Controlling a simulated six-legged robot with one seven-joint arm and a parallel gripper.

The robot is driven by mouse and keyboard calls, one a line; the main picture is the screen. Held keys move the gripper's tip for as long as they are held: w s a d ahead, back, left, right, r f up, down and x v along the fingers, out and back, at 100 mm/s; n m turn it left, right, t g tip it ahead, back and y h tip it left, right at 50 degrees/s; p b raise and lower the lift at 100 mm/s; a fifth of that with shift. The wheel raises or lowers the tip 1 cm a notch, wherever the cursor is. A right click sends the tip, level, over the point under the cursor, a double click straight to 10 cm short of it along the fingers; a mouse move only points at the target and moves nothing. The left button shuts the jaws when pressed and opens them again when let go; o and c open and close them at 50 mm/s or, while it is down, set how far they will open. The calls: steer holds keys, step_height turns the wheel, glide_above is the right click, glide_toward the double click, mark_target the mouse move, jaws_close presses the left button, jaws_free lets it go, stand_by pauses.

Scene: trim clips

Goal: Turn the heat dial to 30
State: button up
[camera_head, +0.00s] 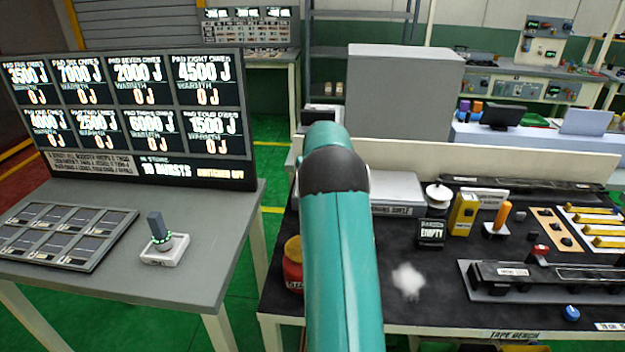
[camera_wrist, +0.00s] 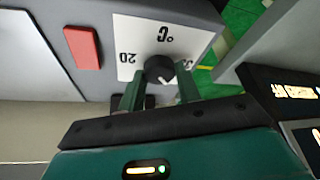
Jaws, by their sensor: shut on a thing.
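In the wrist view the heat dial (camera_wrist: 159,68) is a small round black knob with a pale pointer mark. It sits on a white plate (camera_wrist: 190,42) marked "°C" and "20", both appearing upside down. The pointer mark is at the lower right of the knob, away from the "20". In the head view my teal arm reaches forward and hides the gripper and dial.
A red rectangular button (camera_wrist: 83,47) is beside the plate in the wrist view. In the head view a grey table (camera_head: 225,215) with a display board (camera_head: 130,110) stands left. A dark bench (camera_head: 400,310) with several small items is right. Green floor shows between them.

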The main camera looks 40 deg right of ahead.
steer(key=shift+m+g+h, duration=0.3)
steer(key=shift+m, duration=0.8)
steer(key=o, duration=1)
steer(key=shift+c, duration=0.2)
steer(key=shift+r, duration=0.1)
steer(key=v, duration=1.3)
steer(key=shift+s+a+r, duration=0.15)
steer(key=shift+r, duration=0.15)
